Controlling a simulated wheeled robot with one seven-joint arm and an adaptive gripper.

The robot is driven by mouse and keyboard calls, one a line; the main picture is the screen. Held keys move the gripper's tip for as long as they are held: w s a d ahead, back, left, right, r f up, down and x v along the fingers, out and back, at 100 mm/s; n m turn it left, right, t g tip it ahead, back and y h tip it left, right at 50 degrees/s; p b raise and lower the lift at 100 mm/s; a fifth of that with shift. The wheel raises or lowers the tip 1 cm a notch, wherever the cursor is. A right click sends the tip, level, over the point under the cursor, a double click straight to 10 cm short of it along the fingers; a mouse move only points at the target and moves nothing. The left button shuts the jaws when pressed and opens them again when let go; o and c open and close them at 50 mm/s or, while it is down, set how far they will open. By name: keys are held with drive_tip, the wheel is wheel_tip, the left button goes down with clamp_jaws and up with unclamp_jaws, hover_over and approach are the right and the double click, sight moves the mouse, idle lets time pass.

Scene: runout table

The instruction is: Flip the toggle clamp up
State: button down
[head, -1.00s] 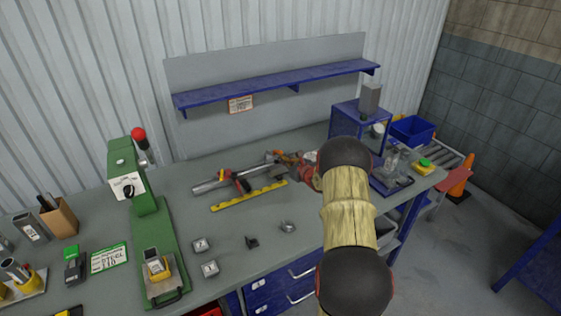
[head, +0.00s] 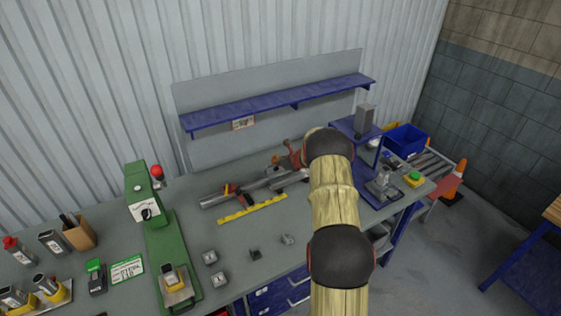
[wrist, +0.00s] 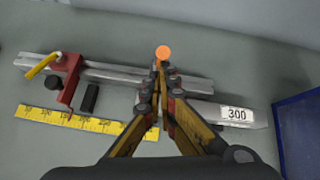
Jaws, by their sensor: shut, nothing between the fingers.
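A round orange knob (wrist: 162,52) shows just past my fingertips in the wrist view. It looks like the end of the toggle clamp's handle; the clamp's body is mostly hidden behind my fingers. My gripper (wrist: 160,67) is shut and empty, its tips close to the knob; I cannot tell if they touch. The metal rail (wrist: 120,72) runs behind the fingers. A red stop block (wrist: 70,82) with a yellow lever sits on the rail at left. In the head view my gripper (head: 283,158) is partly hidden by my arm, over the rail's right end.
A yellow ruler (wrist: 75,119) lies along the rail's near side. A green press (head: 165,240) stands at left. Blue shelving (head: 280,102) hangs behind; a blue stand (head: 358,128) is at right. Small metal blocks (head: 220,278) lie in front.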

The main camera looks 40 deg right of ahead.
sight(276, 154)
drive_tip(key=shift+w+d+r+p, duration=0.2)
drive_tip(key=shift+w+r+p, duration=0.4)
drive_tip(key=shift+w, duration=0.25)
drive_tip(key=shift+w+d+r+p, duration=0.2)
drive_tip(key=shift+w+r+p, duration=0.25)
drive_tip(key=shift+w+r, duration=0.45)
drive_tip(key=shift+w, duration=0.1)
